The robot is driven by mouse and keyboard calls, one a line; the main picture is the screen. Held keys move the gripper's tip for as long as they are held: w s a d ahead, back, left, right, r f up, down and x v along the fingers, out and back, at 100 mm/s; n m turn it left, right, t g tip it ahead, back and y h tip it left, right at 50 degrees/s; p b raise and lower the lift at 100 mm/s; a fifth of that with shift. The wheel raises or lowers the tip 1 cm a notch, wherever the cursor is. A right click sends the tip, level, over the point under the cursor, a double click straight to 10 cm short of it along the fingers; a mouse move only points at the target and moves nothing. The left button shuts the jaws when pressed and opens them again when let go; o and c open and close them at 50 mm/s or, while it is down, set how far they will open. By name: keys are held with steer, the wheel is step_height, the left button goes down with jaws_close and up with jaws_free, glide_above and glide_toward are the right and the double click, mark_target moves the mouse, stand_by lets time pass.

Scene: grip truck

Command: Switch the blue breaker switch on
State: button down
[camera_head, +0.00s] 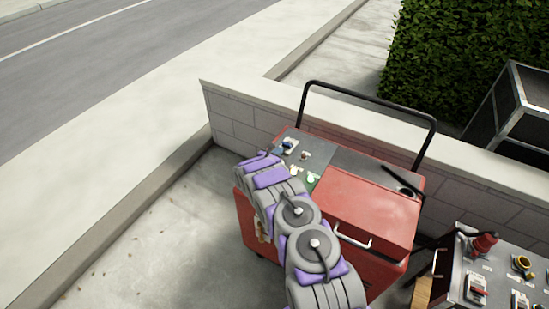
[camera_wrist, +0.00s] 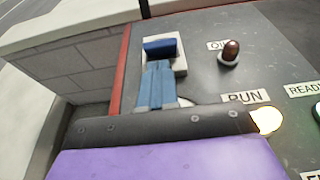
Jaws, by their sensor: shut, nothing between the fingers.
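The blue breaker switch (camera_wrist: 160,47) sits in a white housing on the grey panel near its left edge in the wrist view. In the head view the switch (camera_head: 286,146) shows small at the panel's far left corner. My gripper (camera_wrist: 158,64) is shut and empty, its two pale blue fingers side by side. The fingertips are right at the lower edge of the blue lever; I cannot tell if they touch it. In the head view my gripper (camera_head: 268,153) is beside the switch. My purple and grey wrist hides the lower part of the panel.
The panel is on a red cart (camera_head: 370,210) with a black handle (camera_head: 365,94), against a low wall (camera_head: 240,122). A second panel (camera_head: 487,270) stands at lower right.

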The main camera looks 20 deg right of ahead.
mark_target(286, 145)
steer(key=shift+x, duration=0.8)
steer(key=shift+w+d, duration=0.25)
steer(key=shift+d, duration=0.4)
steer(key=shift+a, duration=0.15)
steer(key=shift+r, duration=0.15)
